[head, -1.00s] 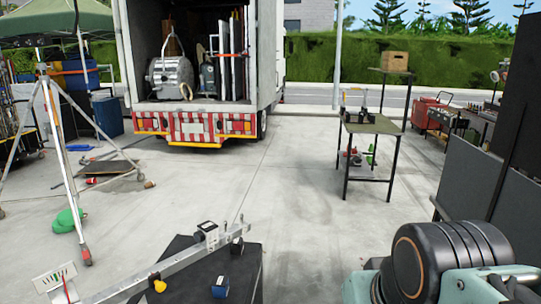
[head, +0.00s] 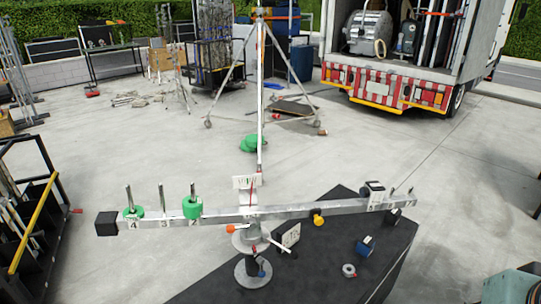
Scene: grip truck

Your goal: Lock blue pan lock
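A small blue piece (head: 262,269), which may be the blue pan lock, shows on the dark lower post of the pan head (head: 250,238). It is too small to tell whether it is locked. The head stands on a round grey base and carries a long silver beam (head: 320,209). An orange knob (head: 232,229) and a light lever (head: 283,247) stick out from the head. Only a teal part of my arm shows at the bottom right corner, well right of the head. My gripper is out of view.
Green weights (head: 192,207) sit on pegs at the beam's left. A black platform (head: 320,270) lies below, holding a blue-and-black block (head: 365,246) and a grey ring (head: 348,270). A dark rack (head: 35,225) stands left. A truck (head: 400,85) and tripod (head: 262,110) stand behind.

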